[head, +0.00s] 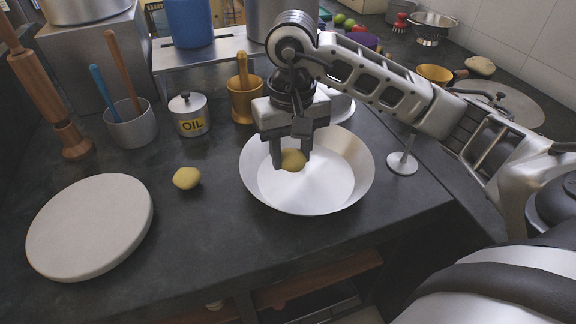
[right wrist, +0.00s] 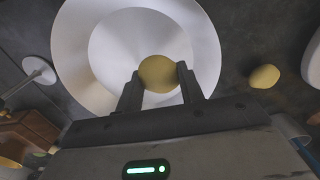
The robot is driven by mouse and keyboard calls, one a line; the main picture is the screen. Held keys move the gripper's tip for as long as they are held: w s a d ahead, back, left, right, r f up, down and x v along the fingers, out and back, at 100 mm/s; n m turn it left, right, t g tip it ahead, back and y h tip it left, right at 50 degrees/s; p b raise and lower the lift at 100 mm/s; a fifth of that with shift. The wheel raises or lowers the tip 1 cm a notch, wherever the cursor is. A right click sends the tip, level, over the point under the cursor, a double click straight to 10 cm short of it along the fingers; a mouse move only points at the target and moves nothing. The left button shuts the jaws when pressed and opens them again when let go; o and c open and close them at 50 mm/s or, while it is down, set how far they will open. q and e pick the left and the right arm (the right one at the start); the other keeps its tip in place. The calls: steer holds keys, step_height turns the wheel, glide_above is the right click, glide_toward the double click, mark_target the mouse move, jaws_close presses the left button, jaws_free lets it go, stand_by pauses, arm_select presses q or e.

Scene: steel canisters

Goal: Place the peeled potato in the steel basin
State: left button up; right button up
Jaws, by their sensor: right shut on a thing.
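My right gripper (head: 291,158) is shut on a yellow potato (head: 293,160) and holds it over the steel basin (head: 340,193). In the right wrist view the potato (right wrist: 157,73) sits between the two fingertips, with the wide basin (right wrist: 205,40) behind it. How high the potato is above the basin floor is hard to tell. A second yellow potato (head: 186,178) lies on the dark counter to the left of the basin; it also shows in the right wrist view (right wrist: 264,77). My left gripper is not in view.
A round pale board (head: 90,226) lies at the front left of the counter. An oil canister (head: 188,114), a utensil pot (head: 131,125) and a brass mortar (head: 243,101) stand behind. A small metal stand (head: 402,163) is right of the basin.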

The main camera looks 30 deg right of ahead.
mark_target(287, 154)
steer(key=shift+w+d+f, duration=0.25)
steer(key=shift+w+f, duration=0.6)
steer(key=shift+f, duration=0.2)
steer(key=f, duration=0.3)
steer(key=shift+w+d+f, duration=0.1)
steer(key=shift+w+f, duration=0.05)
steer(key=shift+w, duration=0.1)
steer(key=shift+f, duration=0.4)
steer(key=o, duration=1.1)
